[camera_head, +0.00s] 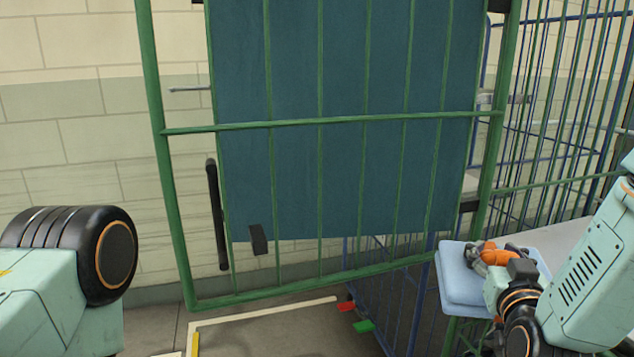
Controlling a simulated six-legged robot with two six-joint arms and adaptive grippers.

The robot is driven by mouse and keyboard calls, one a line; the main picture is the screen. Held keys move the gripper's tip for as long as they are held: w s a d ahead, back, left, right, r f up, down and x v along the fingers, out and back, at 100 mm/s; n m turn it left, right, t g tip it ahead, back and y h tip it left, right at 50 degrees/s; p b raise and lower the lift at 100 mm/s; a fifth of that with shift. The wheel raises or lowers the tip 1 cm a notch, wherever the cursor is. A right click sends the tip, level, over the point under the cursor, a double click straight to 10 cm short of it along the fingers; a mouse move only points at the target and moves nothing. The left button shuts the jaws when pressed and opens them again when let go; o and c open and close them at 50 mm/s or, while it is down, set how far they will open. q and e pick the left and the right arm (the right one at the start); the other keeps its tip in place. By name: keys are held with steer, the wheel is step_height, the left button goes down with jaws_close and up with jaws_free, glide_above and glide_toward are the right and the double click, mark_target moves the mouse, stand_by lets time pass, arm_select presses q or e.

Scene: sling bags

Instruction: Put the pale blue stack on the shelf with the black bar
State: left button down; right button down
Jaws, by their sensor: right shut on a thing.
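The pale blue stack (457,283) is at the lower right, a flat folded-looking block with rounded edges. My right gripper (492,255) is shut on it; the fingers lie over its top and hide part of it. The stack is close to the lower right corner of a green barred frame (350,122). A black upright bar (217,215) shows at the frame's left side. I cannot tell which shelf has the black bar. A pale flat surface (573,240), perhaps a shelf, shows behind my right gripper. My left arm is at the left edge; its gripper is out of view.
A dark teal sheet (340,185) hangs behind the green bars and hides what is behind it. Blue wire cages (560,120) stand at the right. Red and green pieces (363,326) show low in the middle. A block wall (80,120) stands at the left.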

mark_target(461, 317)
steer(key=s+a+f+n+y, duration=0.1)
steer(key=s+a+f+y, duration=0.1)
steer(key=f, duration=0.1)
steer(key=s+a+f+n+y, duration=0.2)
steer(key=f+y, duration=0.1)
steer(key=s+a+f+n+y, duration=0.1)
steer(key=s+a+f+y, duration=0.1)
steer(key=a+f, duration=0.1)
steer(key=shift+n, duration=0.3)
steer(key=s+a+f+n+g+y, duration=0.1)
steer(key=s+a+f+n+y, duration=0.1)
steer(key=s+a+y, duration=0.3)
steer(key=s+a+n, duration=0.1)
steer(key=s, duration=0.2)
steer(key=shift+s+f+n+g+y, duration=0.35)
steer(key=shift+s+n+g+y, duration=0.05)
steer(key=shift+s+a+r, duration=0.1)
steer(key=shift+a, duration=0.05)
